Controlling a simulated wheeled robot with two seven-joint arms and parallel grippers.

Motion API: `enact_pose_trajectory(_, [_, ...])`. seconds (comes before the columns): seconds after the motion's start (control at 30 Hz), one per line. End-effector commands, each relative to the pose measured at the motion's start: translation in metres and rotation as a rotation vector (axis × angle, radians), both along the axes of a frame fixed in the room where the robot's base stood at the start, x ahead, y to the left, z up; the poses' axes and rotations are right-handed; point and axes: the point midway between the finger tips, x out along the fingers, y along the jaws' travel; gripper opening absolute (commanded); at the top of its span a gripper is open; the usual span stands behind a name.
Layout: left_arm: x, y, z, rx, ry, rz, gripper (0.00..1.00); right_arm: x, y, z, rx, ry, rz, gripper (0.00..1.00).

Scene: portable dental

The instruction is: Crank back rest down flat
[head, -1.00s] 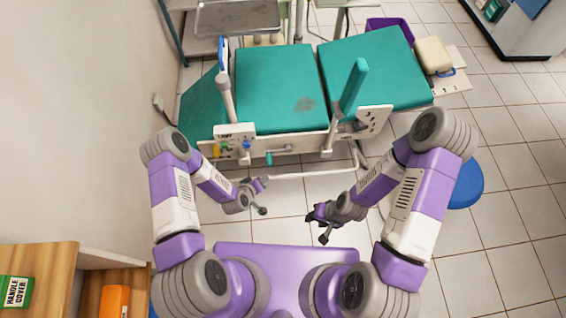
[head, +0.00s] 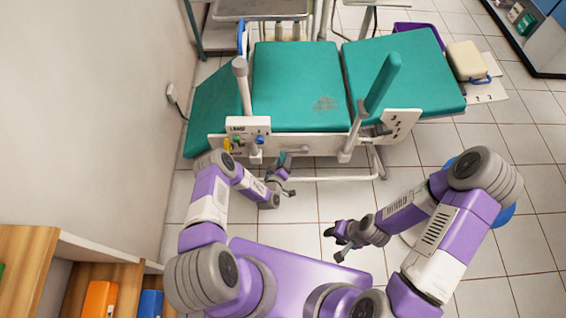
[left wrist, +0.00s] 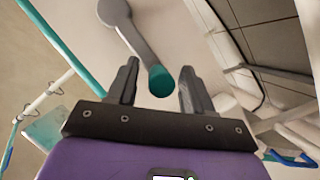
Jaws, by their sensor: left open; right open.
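The treatment chair has teal cushions: a middle seat (head: 298,85), a left panel (head: 213,108) sloping down, and a right panel (head: 405,72) set at an angle to the seat. I cannot tell for sure which end is the back rest. A grey crank with a teal handle (head: 281,159) is on the chair's near side. My left gripper (head: 287,180) is open just at the crank. In the left wrist view, the teal handle (left wrist: 161,81) shows between the two open fingers, apart from both. My right gripper (head: 338,243) is open and empty, away from the chair.
A control box (head: 248,126) with coloured knobs and a post stand left of the crank. An upright teal armrest (head: 382,82) is to the right. A white frame bar (head: 330,179) runs low under the chair. A wooden shelf (head: 30,265) is at lower left. Tiled floor at right is mostly clear.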

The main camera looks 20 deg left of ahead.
Motion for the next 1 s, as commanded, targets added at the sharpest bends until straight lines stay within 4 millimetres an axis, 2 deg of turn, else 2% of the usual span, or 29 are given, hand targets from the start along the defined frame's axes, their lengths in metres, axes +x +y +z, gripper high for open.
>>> enact_pose_trajectory(0.33, [0.0055,0.0003,-0.0008,0.0,0.001,0.001,0.51,0.0,0.0,-0.002,0.0,0.0,0.0,0.43])
enact_pose_trajectory(0.67, [0.0051,0.0002,-0.0011,0.0,0.001,0.001,0.0,0.0,0.0,-0.0021,0.0,0.0,0.0,0.43])
enact_pose_trajectory(1.0, [0.0044,0.003,0.0003,0.009,0.004,0.005,0.0,0.0,0.0,0.0,0.0,0.0,0.0,0.43])
